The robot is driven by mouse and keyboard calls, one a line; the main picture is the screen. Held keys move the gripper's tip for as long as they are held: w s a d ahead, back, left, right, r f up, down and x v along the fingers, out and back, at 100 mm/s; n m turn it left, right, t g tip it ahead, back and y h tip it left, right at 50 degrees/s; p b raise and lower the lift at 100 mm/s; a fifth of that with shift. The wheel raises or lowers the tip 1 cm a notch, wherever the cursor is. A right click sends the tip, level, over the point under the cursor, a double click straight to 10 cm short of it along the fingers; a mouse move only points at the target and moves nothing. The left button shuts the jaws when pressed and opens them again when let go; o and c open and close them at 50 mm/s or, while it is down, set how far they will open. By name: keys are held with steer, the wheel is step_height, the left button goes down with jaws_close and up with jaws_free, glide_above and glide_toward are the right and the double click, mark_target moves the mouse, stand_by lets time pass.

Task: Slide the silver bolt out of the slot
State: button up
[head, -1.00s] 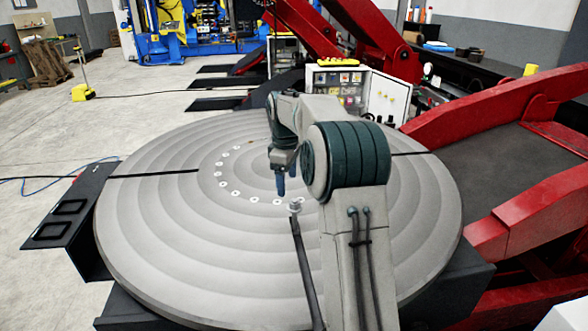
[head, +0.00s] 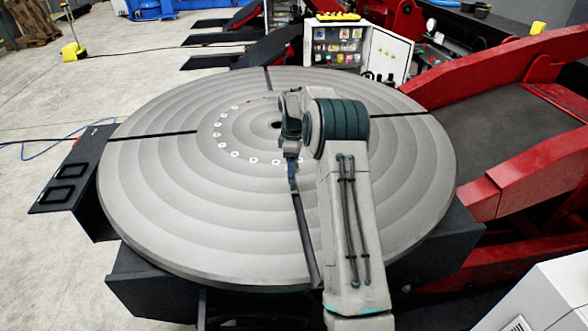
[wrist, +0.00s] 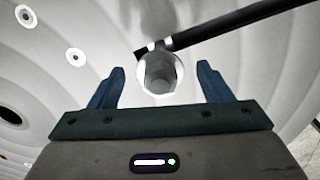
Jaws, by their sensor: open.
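The silver bolt (wrist: 160,74) shows in the wrist view, its bright hexagonal head just ahead of my jaws and centred between them. It sits at the inner end of the dark slot (wrist: 225,26) in the round table. My gripper (wrist: 160,80) is open, one blue finger on each side of the bolt, with a gap showing to each finger. In the head view my gripper (head: 291,178) is low over the slot (head: 304,240) on the near side of the table, and my arm hides most of the bolt.
The large grey round table (head: 180,220) has ring grooves, a ring of small white-rimmed holes (head: 235,154) and other dark slots (head: 150,136). A red arm structure (head: 500,90) stands at the right. An open electrical cabinet (head: 340,48) stands behind. The table's left part is clear.

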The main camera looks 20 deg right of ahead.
mark_target(293, 189)
steer(key=shift+f+p, duration=0.3)
steer(key=shift+f, duration=1.7)
steer(key=c, duration=1.4)
steer(key=shift+r, duration=0.1)
steer(key=shift+c, duration=0.2)
steer(key=shift+r, duration=0.15)
steer(key=shift+s, duration=0.1)
steer(key=shift+s+a+b, duration=0.25)
steer(key=shift+s+b, duration=0.3)
steer(key=shift+s, duration=0.7)
steer(key=shift+s+a+b, duration=0.3)
steer(key=shift+s+b, duration=0.3)
steer(key=shift+s, duration=0.7)
steer(key=shift+s+a+b, duration=0.25)
steer(key=shift+s+b, duration=0.3)
steer(key=shift+s, duration=0.7)
steer(key=shift+s, duration=0.1)
